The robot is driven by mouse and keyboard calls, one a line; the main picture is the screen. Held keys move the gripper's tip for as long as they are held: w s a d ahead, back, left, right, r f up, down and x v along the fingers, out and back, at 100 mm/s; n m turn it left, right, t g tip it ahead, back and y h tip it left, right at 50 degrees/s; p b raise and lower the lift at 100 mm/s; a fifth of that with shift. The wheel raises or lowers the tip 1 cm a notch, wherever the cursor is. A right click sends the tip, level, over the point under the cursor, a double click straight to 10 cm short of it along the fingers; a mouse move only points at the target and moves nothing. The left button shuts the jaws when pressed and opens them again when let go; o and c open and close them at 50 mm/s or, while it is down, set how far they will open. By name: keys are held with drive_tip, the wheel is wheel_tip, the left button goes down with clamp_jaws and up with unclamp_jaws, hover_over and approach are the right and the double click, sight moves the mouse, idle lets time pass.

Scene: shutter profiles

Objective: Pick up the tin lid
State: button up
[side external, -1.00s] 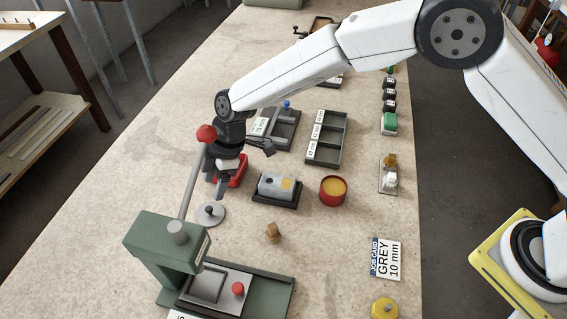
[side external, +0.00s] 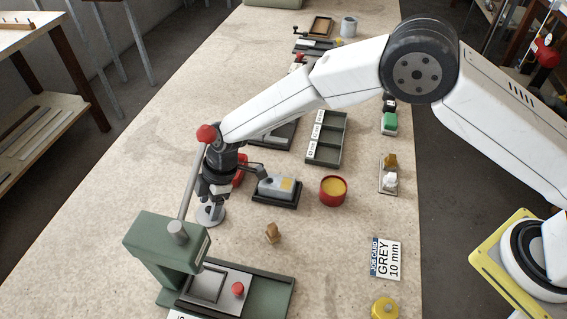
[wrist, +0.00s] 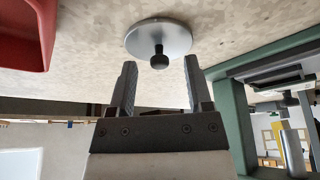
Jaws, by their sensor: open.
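The tin lid is a flat grey disc with a dark knob. It lies on the bench in the side view (side external: 211,218), partly hidden by my gripper, and shows whole in the wrist view (wrist: 165,38). My gripper (side external: 212,203) is over the lid in the side view. In the wrist view my gripper (wrist: 158,80) has its two fingers apart with nothing between them. The knob appears just beyond the fingertips, centred on the gap. I see no contact with the lid.
The green lever press (side external: 170,240) stands close in front of the lid. A red container (side external: 240,170) is behind it, partly hidden. A grey block on a dark base (side external: 277,189) and a red tin with yellow contents (side external: 333,190) sit to the right. Open bench lies to the left.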

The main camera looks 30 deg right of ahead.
drive_tip(key=shift+a+f, duration=0.15)
drive_tip(key=shift+f, duration=0.25)
drive_tip(key=shift+c, duration=0.3)
clamp_jaws()
